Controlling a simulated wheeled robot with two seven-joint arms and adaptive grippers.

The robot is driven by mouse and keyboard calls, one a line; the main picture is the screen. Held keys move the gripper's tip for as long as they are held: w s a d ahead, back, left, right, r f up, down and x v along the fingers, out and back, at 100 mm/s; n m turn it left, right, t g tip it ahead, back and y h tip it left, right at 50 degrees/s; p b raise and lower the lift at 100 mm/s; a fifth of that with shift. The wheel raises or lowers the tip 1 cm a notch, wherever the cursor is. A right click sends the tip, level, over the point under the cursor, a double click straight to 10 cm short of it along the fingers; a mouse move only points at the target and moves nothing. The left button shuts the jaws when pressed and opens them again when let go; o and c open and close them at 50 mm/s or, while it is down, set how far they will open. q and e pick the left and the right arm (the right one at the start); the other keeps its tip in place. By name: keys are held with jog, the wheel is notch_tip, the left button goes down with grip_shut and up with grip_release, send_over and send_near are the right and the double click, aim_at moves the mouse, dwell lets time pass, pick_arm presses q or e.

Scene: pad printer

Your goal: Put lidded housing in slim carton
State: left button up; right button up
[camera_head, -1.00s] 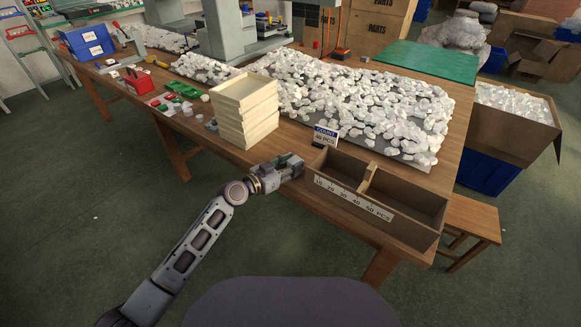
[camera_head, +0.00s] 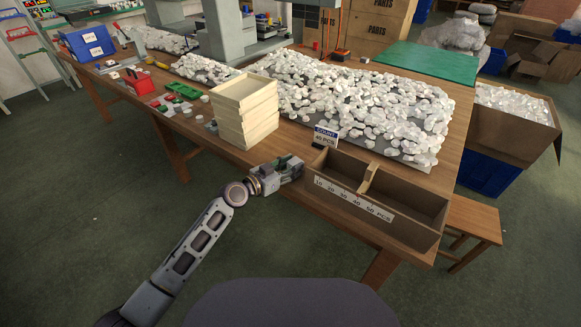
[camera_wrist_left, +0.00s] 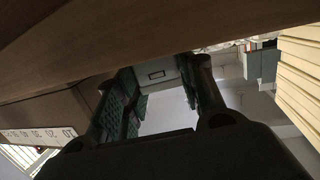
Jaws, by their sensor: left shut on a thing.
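My left gripper (camera_head: 291,167) is at the table's front edge, just left of the slim cardboard carton (camera_head: 408,232). In the left wrist view its fingers (camera_wrist_left: 160,88) are shut on a small pale grey piece with a dark rectangular outline, which looks like the lidded housing (camera_wrist_left: 157,73). The piece can hardly be made out in the head view. The carton is long, open on top and split by a divider, with a number strip on its front. Its visible floor looks empty. My right gripper is not in view.
A stack of cream trays (camera_head: 247,125) stands close behind and left of the gripper. A COUNT sign (camera_head: 325,136) stands behind the carton's left end. White parts (camera_head: 350,100) are heaped on a dark mat behind. A wooden stool (camera_head: 472,222) stands to the right.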

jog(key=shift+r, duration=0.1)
pick_arm(q)
jog(key=o, duration=0.9)
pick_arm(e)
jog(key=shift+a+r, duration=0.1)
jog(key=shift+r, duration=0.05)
